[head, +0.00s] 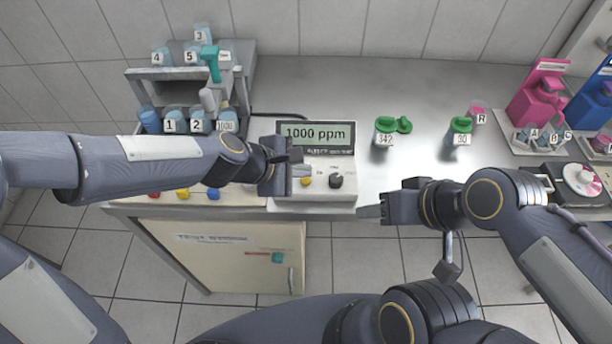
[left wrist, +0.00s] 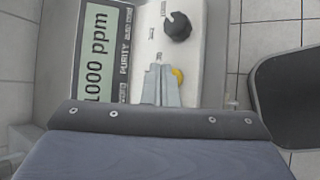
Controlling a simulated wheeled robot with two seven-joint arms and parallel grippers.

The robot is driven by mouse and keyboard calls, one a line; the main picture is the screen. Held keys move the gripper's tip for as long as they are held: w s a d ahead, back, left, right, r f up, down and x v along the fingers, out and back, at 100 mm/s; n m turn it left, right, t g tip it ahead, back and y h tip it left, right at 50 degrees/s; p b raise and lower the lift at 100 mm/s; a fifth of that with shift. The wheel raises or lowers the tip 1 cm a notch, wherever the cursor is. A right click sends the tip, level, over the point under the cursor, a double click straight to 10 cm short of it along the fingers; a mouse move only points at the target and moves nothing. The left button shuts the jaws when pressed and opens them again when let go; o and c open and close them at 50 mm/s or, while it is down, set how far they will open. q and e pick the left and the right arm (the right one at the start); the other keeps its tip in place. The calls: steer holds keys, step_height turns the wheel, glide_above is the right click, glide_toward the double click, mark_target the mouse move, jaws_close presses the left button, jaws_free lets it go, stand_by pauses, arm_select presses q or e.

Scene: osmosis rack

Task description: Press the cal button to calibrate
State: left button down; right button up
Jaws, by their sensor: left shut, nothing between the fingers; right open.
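The meter (head: 316,165) stands on the counter, and its display (head: 316,134) reads 1000 ppm. It has a yellow button (head: 305,181) and a black knob (head: 336,181) on its front panel. My left gripper (head: 296,171) is shut and empty over the panel's left part. In the left wrist view, its fingertips (left wrist: 160,70) lie beside the yellow button (left wrist: 178,76), partly covering it. I cannot tell if they touch the panel. The black knob (left wrist: 177,27) is clear of the fingers. Small labels near the controls are too blurred to read. My right gripper (head: 368,212) is open and empty, right of the meter near the counter's front edge.
A rack (head: 185,88) with numbered cups stands at the back left. Green-lidded jars marked 342 (head: 386,139) and 50 (head: 458,140) stand right of the meter. Pink (head: 540,95) and blue (head: 590,100) stands are at far right. The counter behind the jars is clear.

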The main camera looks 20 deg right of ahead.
mark_target(301, 185)
arm_select(q)
step_height(301, 185, up, 5)
steer(key=p, duration=0.5)
stand_by(0.8)
steer(key=s+a+r+m+t, duration=0.1)
steer(key=s+a+r+m, duration=0.2)
steer(key=a, duration=0.6)
steer(key=s+a+r+m+t, duration=0.1)
steer(key=a+r+m, duration=0.2)
steer(key=a+r, duration=0.35)
steer(key=s+a+f+m+y, duration=0.2)
steer(key=s+a, duration=0.4)
steer(key=a, duration=0.1)
steer(key=s+a+f+m+y, duration=0.2)
steer(key=s+a+m, duration=0.1)
steer(key=s+a, duration=0.3)
steer(key=shift+a+y, duration=0.4)
steer(key=shift+a, duration=0.75)
